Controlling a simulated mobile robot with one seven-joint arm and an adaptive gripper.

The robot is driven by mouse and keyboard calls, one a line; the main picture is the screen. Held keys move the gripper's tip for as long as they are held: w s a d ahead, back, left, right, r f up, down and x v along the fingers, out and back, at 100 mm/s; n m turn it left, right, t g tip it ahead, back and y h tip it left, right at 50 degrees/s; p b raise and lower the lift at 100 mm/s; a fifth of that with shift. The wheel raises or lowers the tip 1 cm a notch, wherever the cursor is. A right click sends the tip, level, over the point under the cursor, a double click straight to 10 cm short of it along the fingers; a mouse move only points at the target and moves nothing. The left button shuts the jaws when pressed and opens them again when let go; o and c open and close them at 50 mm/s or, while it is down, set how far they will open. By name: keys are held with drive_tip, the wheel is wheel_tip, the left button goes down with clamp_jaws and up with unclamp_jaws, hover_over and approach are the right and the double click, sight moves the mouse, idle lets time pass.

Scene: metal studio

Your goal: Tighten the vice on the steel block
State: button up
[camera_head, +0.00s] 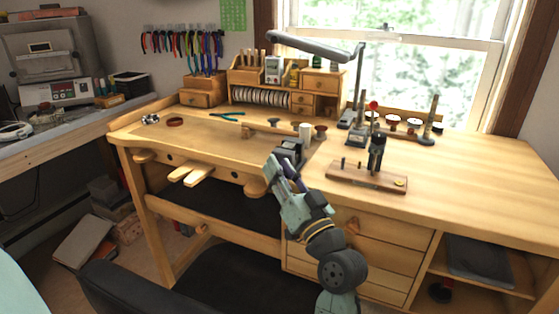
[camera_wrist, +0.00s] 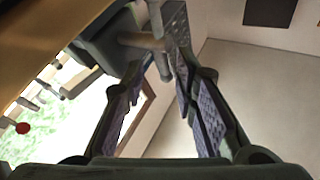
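A dark grey vice (camera_head: 289,151) stands at the front edge of the wooden bench in the head view, just beyond my gripper (camera_head: 279,166). In the wrist view the vice (camera_wrist: 104,40) fills the upper left, with a grey screw and crossbar handle (camera_wrist: 140,40) projecting from it. My gripper (camera_wrist: 160,72) is open, its two purple-padded fingers apart, with the handle at or just beyond the gap between their tips. I cannot tell whether they touch it. A speckled grey piece (camera_wrist: 175,22) shows behind the handle; I cannot tell whether it is the steel block.
The wooden bench (camera_head: 470,185) carries a small wooden stand with a dark post (camera_head: 367,180) right of the vice. A jointed lamp (camera_head: 310,45) hangs over the back. Pliers (camera_head: 228,115) lie at the left. A dark chair (camera_head: 240,280) stands in front.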

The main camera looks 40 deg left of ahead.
drive_tip(key=shift+w+a+r, duration=0.1)
drive_tip(key=shift+w+a, duration=0.05)
drive_tip(key=shift+a, duration=0.25)
drive_tip(key=shift+c, duration=0.2)
drive_tip(key=c, duration=0.5)
clamp_jaws()
drive_tip(key=shift+d, duration=0.1)
